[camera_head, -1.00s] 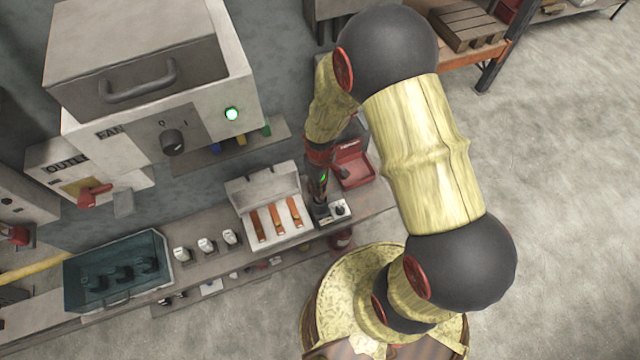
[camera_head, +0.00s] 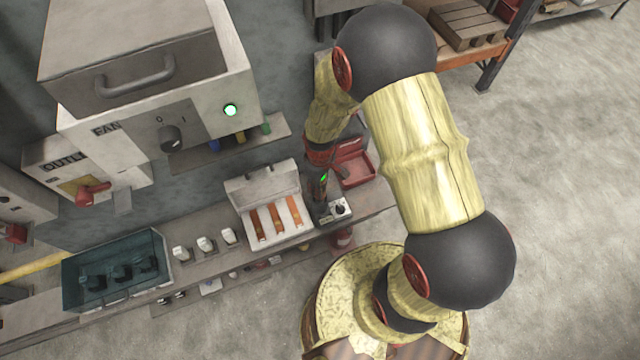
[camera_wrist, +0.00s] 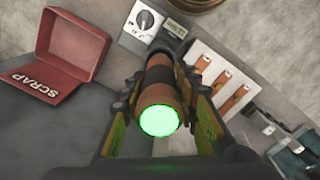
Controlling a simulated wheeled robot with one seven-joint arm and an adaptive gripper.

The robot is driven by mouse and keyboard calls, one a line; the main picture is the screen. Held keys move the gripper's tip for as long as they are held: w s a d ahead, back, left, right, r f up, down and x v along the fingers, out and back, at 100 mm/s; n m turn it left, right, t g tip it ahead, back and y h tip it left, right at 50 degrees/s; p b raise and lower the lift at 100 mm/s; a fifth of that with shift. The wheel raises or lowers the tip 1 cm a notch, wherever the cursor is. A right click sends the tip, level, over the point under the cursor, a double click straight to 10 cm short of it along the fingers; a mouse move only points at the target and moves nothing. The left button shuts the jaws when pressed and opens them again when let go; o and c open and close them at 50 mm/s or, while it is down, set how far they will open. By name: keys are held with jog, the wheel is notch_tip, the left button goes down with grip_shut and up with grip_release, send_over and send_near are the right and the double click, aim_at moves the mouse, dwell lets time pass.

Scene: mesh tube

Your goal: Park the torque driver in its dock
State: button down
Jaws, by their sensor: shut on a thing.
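My gripper (camera_wrist: 165,105) is shut on the torque driver (camera_wrist: 160,92), which has an orange-brown body, a dark band and a glowing green end cap facing the wrist camera. The driver's far end points away from that camera, down toward the bench. In the head view, my gripper (camera_head: 321,188) is beside the white tray, left of the red bin; a small green light shows there. The dock cannot be made out for certain; the fingers and driver cover the bench around the driver's far end. I cannot tell whether the driver's tip touches anything.
A dial box (camera_wrist: 144,19) stands close beyond the driver. The red SCRAP bin (camera_wrist: 75,45) is left of it in the wrist view. A white tray (camera_head: 287,237) holds orange-brown strips. Left along the bench are white switches (camera_head: 205,244) and a teal case (camera_head: 118,270).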

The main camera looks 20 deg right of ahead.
jog(key=shift+f+b, duration=1.45)
jog(key=shift+f, duration=0.5)
dwell(1.9)
jog(key=c, duration=1.3)
grip_release()
jog(key=shift+o, duration=0.2)
notch_tip(320, 180, up, 12)
